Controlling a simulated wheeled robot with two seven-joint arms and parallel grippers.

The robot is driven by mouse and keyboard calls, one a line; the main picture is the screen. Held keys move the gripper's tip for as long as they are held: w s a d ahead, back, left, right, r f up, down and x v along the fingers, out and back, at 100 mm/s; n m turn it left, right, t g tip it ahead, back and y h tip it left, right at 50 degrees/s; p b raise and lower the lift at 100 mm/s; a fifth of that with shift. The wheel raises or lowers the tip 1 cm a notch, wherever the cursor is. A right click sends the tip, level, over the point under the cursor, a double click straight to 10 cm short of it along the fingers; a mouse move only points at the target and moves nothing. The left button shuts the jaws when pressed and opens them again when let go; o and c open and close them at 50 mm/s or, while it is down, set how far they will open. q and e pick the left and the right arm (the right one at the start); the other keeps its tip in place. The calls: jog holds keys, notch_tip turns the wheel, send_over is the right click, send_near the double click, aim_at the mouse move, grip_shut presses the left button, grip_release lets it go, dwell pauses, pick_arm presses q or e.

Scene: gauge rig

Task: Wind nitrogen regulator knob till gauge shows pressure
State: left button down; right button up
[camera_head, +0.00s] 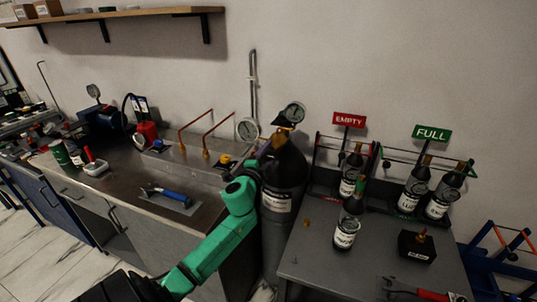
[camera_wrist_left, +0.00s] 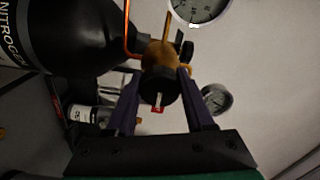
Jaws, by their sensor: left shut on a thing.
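The nitrogen cylinder (camera_head: 284,185), dark with a white label, stands between the two benches; its NITROGEN lettering shows in the left wrist view (camera_wrist_left: 50,38). A brass regulator (camera_wrist_left: 160,52) sits at its top. Its black round knob (camera_wrist_left: 157,86), with a small red mark, is between the fingers of my left gripper (camera_wrist_left: 160,104), which is shut on it. In the head view my left gripper (camera_head: 267,148) largely hides the knob. One round gauge (camera_head: 293,112) is above the regulator and another (camera_head: 247,130) is to its left. Their needle readings are too small to tell. My right gripper is out of view.
A steel bench (camera_head: 130,185) with a blue-handled tool (camera_head: 172,195) is on the left. A grey table (camera_head: 315,262) on the right holds small bottles, a black block (camera_head: 416,245) and racks under EMPTY (camera_head: 348,120) and FULL (camera_head: 431,133) signs. Copper pipes (camera_head: 205,135) rise beside the cylinder.

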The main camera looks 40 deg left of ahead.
pick_arm(q)
jog(key=m, duration=0.5)
jog(key=shift+m, duration=0.4)
dwell(0.3)
jog(key=shift+c, duration=1.4)
grip_release()
jog(key=shift+s+d+f, duration=0.1)
jog(key=shift+s+d, duration=0.05)
jog(key=shift+s, duration=0.35)
jog(key=b+v, duration=0.2)
jog(key=v, duration=1.1)
jog(key=shift+s+d, duration=0.15)
jog(key=shift+s, duration=0.1)
